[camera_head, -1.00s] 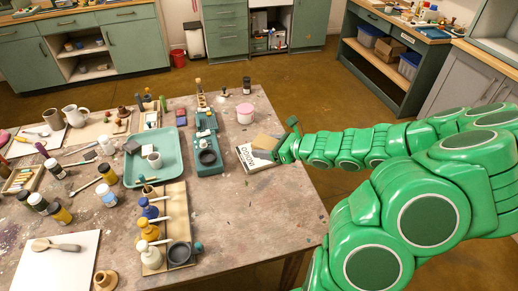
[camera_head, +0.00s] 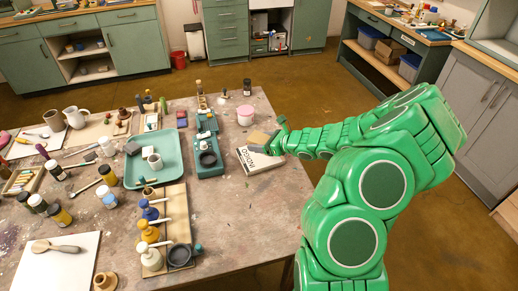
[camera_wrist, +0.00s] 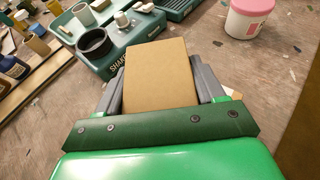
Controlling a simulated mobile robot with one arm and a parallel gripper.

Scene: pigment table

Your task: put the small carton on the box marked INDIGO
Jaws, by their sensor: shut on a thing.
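The small carton (camera_wrist: 160,72) is plain brown cardboard and sits between the two grey fingers of my gripper (camera_wrist: 158,80) in the wrist view. In the head view the carton (camera_head: 258,137) shows at the far edge of the box marked INDIGO (camera_head: 264,164), with my gripper (camera_head: 273,139) around it. The box is white with dark lettering and lies flat on the table. Whether the carton touches the box or hangs above it I cannot tell. In the wrist view the carton and gripper hide nearly all of the box.
A teal unit with a dark round bowl (camera_head: 208,158) stands just left of the box. A pink-and-white tub (camera_head: 245,114) stands behind it. A teal tray (camera_head: 171,171) and several bottles fill the left. The table's front right (camera_head: 255,215) is clear.

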